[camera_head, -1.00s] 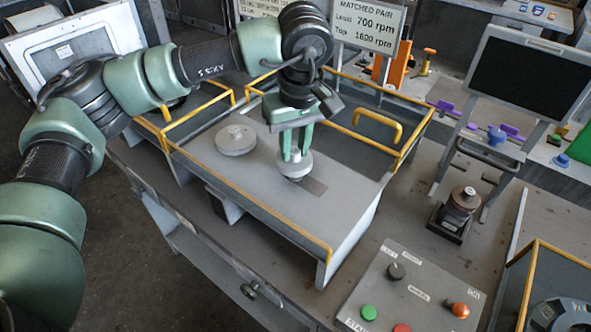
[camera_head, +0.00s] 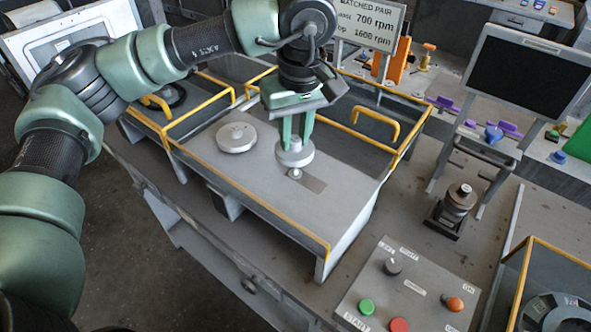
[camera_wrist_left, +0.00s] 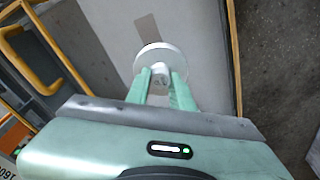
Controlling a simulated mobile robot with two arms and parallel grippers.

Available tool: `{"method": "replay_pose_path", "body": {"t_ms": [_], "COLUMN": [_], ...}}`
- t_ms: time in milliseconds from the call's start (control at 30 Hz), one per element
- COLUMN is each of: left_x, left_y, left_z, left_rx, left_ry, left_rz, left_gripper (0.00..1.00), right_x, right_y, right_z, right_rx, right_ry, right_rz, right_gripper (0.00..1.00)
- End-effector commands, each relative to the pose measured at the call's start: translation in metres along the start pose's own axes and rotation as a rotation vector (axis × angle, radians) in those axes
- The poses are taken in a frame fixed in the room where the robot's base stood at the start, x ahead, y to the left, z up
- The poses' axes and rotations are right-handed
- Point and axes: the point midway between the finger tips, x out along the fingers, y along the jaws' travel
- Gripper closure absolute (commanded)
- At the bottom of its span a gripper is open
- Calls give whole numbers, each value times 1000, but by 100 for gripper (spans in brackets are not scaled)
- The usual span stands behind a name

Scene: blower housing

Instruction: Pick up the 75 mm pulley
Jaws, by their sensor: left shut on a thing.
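My left gripper (camera_head: 294,142) is shut on the hub of a light grey disc-shaped pulley (camera_head: 294,156). The pulley hangs a little above the grey workbench top, over a small pale peg (camera_head: 295,173). In the left wrist view, the two green fingers (camera_wrist_left: 160,80) grip the hub and the pulley's rim (camera_wrist_left: 163,52) shows around them. A second, similar grey pulley (camera_head: 236,138) lies on the bench top to the left, apart from the gripper. I cannot read a size on either. My right gripper is not in view.
Yellow rails (camera_head: 372,117) edge the bench behind. A sign reading 1600 rpm (camera_head: 370,24) stands beyond. To the right are a motor-like unit (camera_head: 456,208), a dark screen (camera_head: 526,70) and a control box with buttons (camera_head: 410,290). The bench front is clear.

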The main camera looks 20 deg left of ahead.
Motion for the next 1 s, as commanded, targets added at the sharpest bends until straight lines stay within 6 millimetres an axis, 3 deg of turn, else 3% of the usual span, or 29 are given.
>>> {"method": "replay_pose_path", "body": {"t_ms": [700, 1000], "left_x": [-24, -26], "left_y": [-28, -30], "left_z": [60, 64], "left_rx": [1, -2], "left_ry": [1, 1], "left_rz": [1, 1], "left_gripper": [100, 100], "right_x": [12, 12], "right_y": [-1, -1], "right_z": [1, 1], "right_rx": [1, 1], "right_ry": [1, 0], "right_rz": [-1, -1], "right_gripper": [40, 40]}}
